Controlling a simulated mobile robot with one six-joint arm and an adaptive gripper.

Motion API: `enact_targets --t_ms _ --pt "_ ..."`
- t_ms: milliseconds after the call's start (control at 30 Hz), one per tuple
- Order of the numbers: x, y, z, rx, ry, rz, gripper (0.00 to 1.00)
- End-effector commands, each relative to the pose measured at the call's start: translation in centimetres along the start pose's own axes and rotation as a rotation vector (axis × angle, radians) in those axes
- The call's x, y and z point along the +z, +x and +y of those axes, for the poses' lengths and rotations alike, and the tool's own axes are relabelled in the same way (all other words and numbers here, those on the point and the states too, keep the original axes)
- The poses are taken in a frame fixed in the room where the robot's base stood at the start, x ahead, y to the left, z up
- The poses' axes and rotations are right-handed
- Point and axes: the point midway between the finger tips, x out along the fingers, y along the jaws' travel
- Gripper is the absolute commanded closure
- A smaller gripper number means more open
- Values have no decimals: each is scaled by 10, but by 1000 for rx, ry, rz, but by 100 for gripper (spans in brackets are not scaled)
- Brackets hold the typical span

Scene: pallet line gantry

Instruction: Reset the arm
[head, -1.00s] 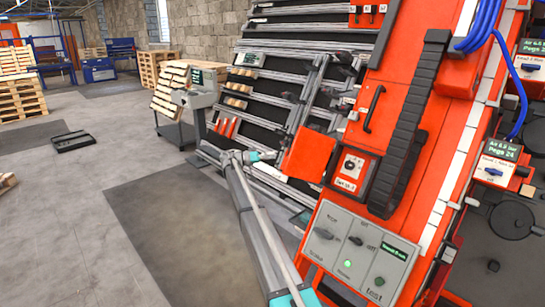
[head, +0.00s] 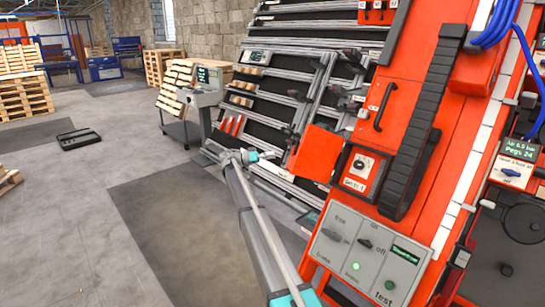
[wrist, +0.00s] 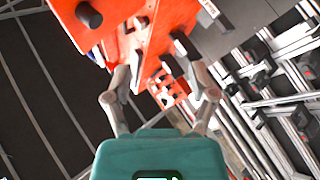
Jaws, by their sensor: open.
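My arm, grey with teal joints, reaches up from the bottom of the head view, and its far end is beside the orange machine (head: 400,130). My gripper (wrist: 160,88) shows in the wrist view with its two fingers spread and nothing between them. Orange machine parts and a dark knob (wrist: 89,15) lie beyond the fingers. The fingertips are hard to make out in the head view.
A grey control panel (head: 350,250) with switches and a green light is on the orange machine, right of my arm. A slatted rack (head: 285,95) stands behind. A grey cart (head: 182,132) stands left of it. The floor (head: 65,210) at left is mostly clear.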

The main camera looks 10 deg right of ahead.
Motion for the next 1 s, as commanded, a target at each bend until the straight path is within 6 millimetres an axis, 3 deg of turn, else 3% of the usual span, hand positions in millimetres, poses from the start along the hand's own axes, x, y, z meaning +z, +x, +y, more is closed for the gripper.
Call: enact_targets --t_ms 367,567,767,1000 --pt "0 0 0 0 0 0 27" --pt "15 7 7 -29 -32 -26 27" --pt "66 26 26 -137 -146 -115 27" --pt "159 48 60 -371 -354 -269 27"
